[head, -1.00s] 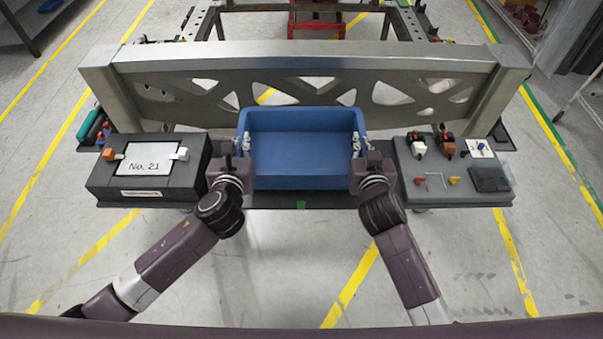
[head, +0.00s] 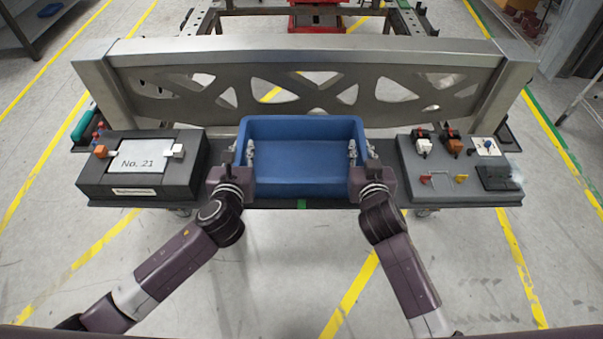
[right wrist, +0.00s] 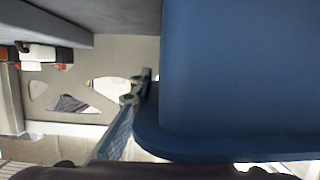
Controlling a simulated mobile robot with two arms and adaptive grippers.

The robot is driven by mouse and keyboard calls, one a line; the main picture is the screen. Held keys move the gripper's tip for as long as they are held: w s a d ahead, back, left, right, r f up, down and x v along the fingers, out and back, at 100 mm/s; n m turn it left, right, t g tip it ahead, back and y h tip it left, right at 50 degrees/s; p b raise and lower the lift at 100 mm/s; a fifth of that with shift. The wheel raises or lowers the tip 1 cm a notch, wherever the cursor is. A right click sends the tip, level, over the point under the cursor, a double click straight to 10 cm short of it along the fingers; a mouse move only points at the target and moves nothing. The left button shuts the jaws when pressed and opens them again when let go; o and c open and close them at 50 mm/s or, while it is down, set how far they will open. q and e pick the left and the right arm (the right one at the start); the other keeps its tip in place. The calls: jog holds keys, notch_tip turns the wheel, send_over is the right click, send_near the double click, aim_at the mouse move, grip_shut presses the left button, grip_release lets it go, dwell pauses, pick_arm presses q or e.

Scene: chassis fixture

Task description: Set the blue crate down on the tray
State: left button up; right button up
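The blue crate (head: 303,180) stands upright at the middle of the black tray (head: 275,204). It appears to rest on the tray, though its underside is hidden. My left gripper (head: 243,153) is at the crate's left wall, its fingers spread apart, one inside the crate and one outside. My right gripper (head: 361,152) straddles the right wall the same way, with its fingers apart. The right wrist view shows the crate's blue side (right wrist: 235,70) up close and a fingertip near it.
A dark box labelled No. 21 (head: 142,182) stands left of the crate. A grey panel with small parts (head: 460,185) stands to the right. A metal beam with cutouts (head: 300,60) runs behind. A green mark (head: 301,204) shows on the tray's front edge.

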pick_arm(q)
jog(key=shift+o, duration=0.2)
jog(key=shift+s, duration=0.1)
pick_arm(e)
jog(key=shift+o, duration=0.2)
jog(key=shift+s, duration=0.15)
pick_arm(q)
jog(key=v, duration=1.2)
pick_arm(e)
jog(key=v, duration=1.2)
